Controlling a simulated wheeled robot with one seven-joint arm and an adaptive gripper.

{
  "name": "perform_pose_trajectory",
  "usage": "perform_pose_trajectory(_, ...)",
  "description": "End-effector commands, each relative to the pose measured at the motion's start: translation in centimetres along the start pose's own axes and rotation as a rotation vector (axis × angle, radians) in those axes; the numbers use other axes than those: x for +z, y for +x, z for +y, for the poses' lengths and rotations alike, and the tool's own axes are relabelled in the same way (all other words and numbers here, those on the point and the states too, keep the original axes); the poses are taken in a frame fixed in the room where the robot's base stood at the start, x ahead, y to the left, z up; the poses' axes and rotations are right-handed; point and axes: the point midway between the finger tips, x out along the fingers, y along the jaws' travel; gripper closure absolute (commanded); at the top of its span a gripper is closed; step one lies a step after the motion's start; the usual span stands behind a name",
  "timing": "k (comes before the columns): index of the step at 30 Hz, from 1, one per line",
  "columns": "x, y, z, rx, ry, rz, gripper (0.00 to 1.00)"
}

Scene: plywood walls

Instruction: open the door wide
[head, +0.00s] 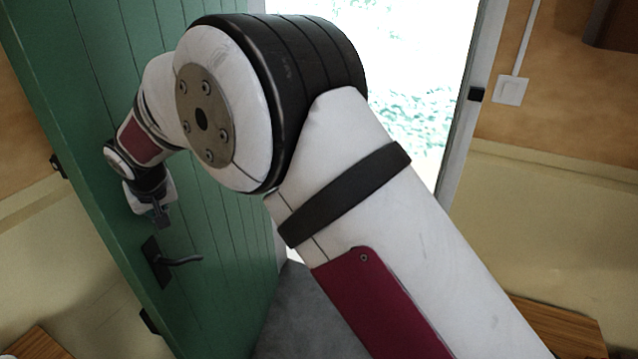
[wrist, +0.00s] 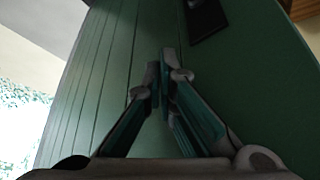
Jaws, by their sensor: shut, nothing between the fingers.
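The green plank door (head: 215,285) stands open on the left in the head view, swung away from the bright doorway (head: 425,110). Its dark lever handle (head: 180,261) sits on a black plate near the door's left edge. My gripper (head: 160,218) is just above the handle, close to the door face, and is not around the lever. In the wrist view the fingers of my gripper (wrist: 163,65) are shut and empty in front of the green door (wrist: 110,60). A dark plate (wrist: 203,18) shows at the top there. My arm hides part of the door and doorway.
A white light switch (head: 511,90) is on the wall right of the doorway. Wooden surfaces show at the lower right (head: 560,325) and lower left (head: 38,345). Grey floor (head: 305,315) is visible below the doorway.

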Motion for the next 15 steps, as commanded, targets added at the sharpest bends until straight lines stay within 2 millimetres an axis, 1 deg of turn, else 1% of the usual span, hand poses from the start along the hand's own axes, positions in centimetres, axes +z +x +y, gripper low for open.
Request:
perform_pose_trajectory(1, -0.4, 0.5, -0.3, -0.001, -0.001, 0.001, 1.00)
perform_pose_trajectory(15, -2.8, 1.8, -3.4, -0.001, -0.001, 0.002, 1.00)
